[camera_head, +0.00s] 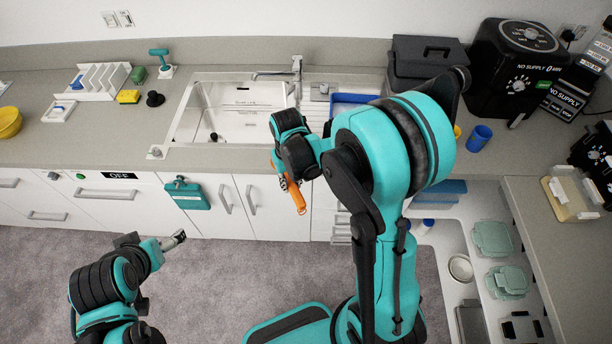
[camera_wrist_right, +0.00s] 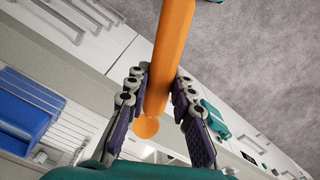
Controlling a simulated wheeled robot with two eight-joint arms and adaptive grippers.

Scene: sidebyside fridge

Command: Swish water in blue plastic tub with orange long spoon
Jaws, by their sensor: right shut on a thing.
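My right gripper (camera_head: 287,182) is shut on the orange long spoon (camera_head: 299,198) and holds it in front of the counter's front edge. In the right wrist view the spoon's orange shaft (camera_wrist_right: 170,45) runs between the two fingers (camera_wrist_right: 160,78), and a rounded orange part shows at its lower end. The blue plastic tub (camera_head: 350,101) is on the counter right of the sink, partly hidden by my right arm. It also shows at the left of the right wrist view (camera_wrist_right: 22,108). Water in it cannot be made out. My left gripper (camera_head: 178,238) is low over the floor at left, away from everything.
The sink (camera_head: 225,120) with its faucet (camera_head: 296,68) lies left of the tub. A dark toolbox (camera_head: 420,62) and a black appliance (camera_head: 515,60) stand behind at right. A blue cup (camera_head: 479,138) is on the counter. A teal item (camera_head: 187,194) hangs on the cabinet front.

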